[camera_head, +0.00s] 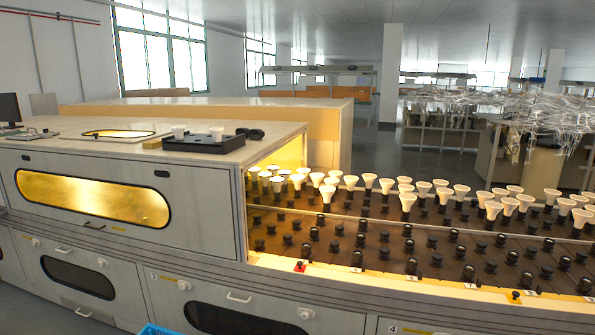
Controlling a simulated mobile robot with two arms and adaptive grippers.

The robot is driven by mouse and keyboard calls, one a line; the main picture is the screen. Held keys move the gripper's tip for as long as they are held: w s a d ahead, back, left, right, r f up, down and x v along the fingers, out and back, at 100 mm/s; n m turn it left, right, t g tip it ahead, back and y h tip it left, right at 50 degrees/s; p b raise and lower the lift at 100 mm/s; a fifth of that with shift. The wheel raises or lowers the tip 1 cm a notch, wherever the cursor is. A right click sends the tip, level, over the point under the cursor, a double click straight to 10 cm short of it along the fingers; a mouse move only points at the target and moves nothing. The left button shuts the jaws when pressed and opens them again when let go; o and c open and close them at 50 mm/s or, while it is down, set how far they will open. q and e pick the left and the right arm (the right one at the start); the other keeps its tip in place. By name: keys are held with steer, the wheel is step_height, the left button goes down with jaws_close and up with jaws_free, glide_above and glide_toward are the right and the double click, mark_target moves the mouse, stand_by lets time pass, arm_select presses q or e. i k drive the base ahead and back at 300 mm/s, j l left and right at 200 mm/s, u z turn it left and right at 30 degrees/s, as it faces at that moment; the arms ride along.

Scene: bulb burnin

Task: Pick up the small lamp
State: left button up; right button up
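Several small white lamps with flared tops stand upright in dark sockets on the burn-in rack; one at the front left of the group is a lamp (327,193), and another stands nearer the middle (407,201). Two more small white lamps, one at the left (178,131) and one at the right (216,133), stand on a black tray (190,145) on top of the cabinet. The frame does not single out one lamp. Neither of my grippers is in view.
The rack's front rows are mostly empty sockets (333,247). A pale cabinet (215,215) with a lit yellow window stands at the left. A dark object (250,133) lies beside the tray. A blue crate edge (158,330) shows at the bottom.

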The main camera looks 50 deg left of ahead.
mark_target(178, 130)
steer(key=u, duration=2.2)
steer(key=z, duration=1.3)
steer(key=u, duration=1.3)
steer(key=i+j+u, duration=0.5)
steer(key=j, duration=0.25)
steer(key=i+j+u, duration=0.7)
steer(key=i, duration=0.4)
steer(key=i+j+u, duration=0.25)
steer(key=i, duration=0.35)
steer(key=i+j+u, duration=0.2)
steer(key=i, duration=0.45)
